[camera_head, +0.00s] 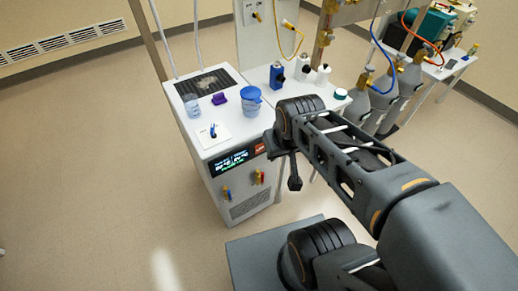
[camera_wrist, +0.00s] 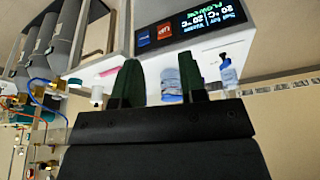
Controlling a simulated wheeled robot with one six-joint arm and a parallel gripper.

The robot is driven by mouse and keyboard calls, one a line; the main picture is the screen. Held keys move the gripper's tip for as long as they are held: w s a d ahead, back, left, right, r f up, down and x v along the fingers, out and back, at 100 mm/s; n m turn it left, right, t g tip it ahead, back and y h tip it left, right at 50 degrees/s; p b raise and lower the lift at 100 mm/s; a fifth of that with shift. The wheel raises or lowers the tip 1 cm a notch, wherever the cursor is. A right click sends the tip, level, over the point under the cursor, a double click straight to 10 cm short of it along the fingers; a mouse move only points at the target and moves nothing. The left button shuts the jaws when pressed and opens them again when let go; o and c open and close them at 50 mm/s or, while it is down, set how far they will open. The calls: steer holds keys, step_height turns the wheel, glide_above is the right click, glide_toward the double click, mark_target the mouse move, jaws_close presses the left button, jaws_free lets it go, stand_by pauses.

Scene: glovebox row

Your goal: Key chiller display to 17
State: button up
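The chiller (camera_head: 232,203) is a white cabinet left of my arm in the head view. Its dark display (camera_head: 232,162) is on the front, with small glowing text and a red patch at its right end. In the wrist view the display (camera_wrist: 208,20) appears upside down at the top and seems to read 20 °C twice, with a green line of text. A blue square and a red square are beside the text. My gripper (camera_wrist: 159,75) has two dark green fingers standing apart with nothing held between them. In the head view my gripper (camera_head: 293,170) hangs right of the display, apart from it.
On the chiller top are a blue-lidded cup (camera_head: 251,101), a clear cup (camera_head: 191,105), a purple piece (camera_head: 220,98) and a blue lever on a white plate (camera_head: 213,132). Grey gas cylinders (camera_head: 383,99) stand at right. Coloured handles are below the display. The left floor is clear.

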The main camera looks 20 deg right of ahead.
stand_by(0.3)
jaws_close()
stand_by(1.6)
